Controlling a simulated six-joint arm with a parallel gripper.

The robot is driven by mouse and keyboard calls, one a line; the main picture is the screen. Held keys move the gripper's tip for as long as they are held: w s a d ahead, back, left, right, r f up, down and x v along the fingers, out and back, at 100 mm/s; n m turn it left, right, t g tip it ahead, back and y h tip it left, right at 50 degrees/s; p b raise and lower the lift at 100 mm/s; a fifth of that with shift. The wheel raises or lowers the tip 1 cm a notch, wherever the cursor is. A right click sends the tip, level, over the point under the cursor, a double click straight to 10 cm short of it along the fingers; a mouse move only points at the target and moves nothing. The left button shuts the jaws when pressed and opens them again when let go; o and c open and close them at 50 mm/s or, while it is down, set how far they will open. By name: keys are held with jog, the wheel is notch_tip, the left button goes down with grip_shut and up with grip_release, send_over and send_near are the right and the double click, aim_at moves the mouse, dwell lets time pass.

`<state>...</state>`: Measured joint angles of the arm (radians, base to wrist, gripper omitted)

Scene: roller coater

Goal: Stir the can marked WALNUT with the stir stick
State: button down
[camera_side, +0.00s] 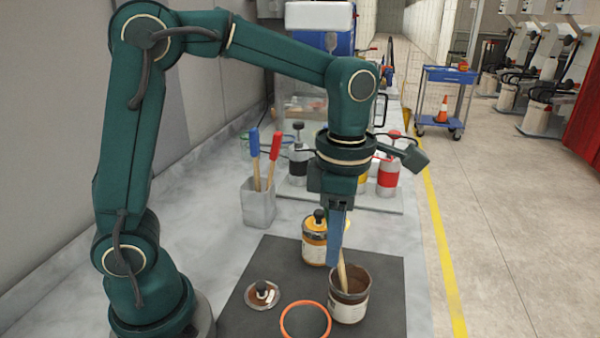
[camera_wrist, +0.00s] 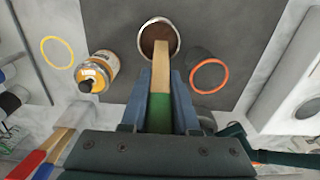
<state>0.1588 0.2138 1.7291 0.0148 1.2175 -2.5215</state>
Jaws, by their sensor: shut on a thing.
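An open can of brown stain (camera_side: 349,307) with a pale label stands on the dark mat; I cannot read its marking. It also shows at the top middle of the wrist view (camera_wrist: 160,23). My gripper (camera_side: 337,260) points down above this can, its blue fingers shut on a stir stick. The stick's pale wooden part (camera_side: 342,274) reaches down into the can's mouth, and its lower end is hidden inside. In the wrist view the stick has a green handle (camera_wrist: 160,112) between the fingers.
An orange can with a black knob (camera_side: 314,238) stands just behind. A grey holder (camera_side: 258,203) holds blue- and red-handled sticks. Bottles (camera_side: 387,178) stand behind.

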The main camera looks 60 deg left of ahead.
dwell(0.3)
jog(key=shift+s+a+r, duration=0.2)
jog(key=shift+a+r, duration=0.05)
jog(key=shift+r, duration=1.2)
jog(key=shift+s+a+r, duration=0.2)
jog(key=shift+r, duration=1.3)
jog(key=shift+s+a+r, duration=0.2)
jog(key=shift+a+r, duration=0.05)
jog(key=shift+r, duration=1.2)
jog(key=shift+r, duration=2)
